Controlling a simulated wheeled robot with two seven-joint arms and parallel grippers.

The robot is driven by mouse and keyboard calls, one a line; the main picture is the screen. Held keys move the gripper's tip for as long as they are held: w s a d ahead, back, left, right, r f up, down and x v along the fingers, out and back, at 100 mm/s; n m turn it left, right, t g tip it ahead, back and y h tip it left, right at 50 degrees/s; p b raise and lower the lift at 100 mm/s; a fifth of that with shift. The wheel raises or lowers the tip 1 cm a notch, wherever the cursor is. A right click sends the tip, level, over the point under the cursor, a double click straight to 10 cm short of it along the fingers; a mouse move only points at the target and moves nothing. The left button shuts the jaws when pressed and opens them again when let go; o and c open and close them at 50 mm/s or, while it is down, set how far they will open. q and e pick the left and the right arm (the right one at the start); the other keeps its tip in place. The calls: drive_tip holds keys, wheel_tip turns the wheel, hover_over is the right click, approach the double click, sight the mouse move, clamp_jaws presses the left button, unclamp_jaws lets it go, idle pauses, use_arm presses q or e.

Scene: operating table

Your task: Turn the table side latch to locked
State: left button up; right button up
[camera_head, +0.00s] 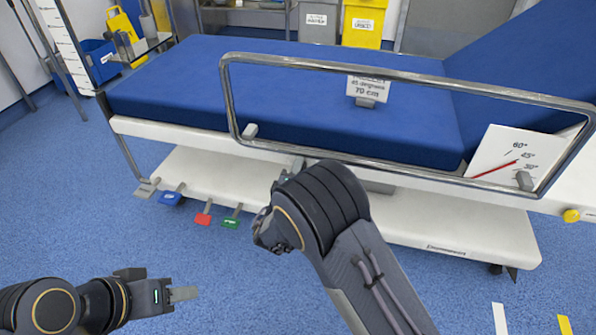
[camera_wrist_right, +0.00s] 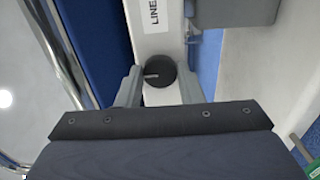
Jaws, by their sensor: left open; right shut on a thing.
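The table side latch shows in the right wrist view as a dark round knob (camera_wrist_right: 160,82) with a light pointer mark toward the left. It sits on the white side of the table (camera_head: 190,135). My right gripper (camera_head: 289,172) is at this side, below the metal rail, and its fingers close on the knob from both sides in the right wrist view. In the head view the knob is hidden by my right gripper and arm. My left gripper (camera_head: 183,294) is open and empty over the floor at lower left.
A metal side rail (camera_head: 400,75) runs above the table side. Blue (camera_head: 171,197), red (camera_head: 203,218) and green (camera_head: 231,222) pedals stand out low at the left. A yellow knob (camera_head: 571,215) is at far right. The blue floor in front is clear.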

drive_tip(key=o, duration=1)
drive_tip(key=shift+c, duration=0.2)
drive_tip(key=p+v, duration=0.2)
drive_tip(key=v, duration=0.6)
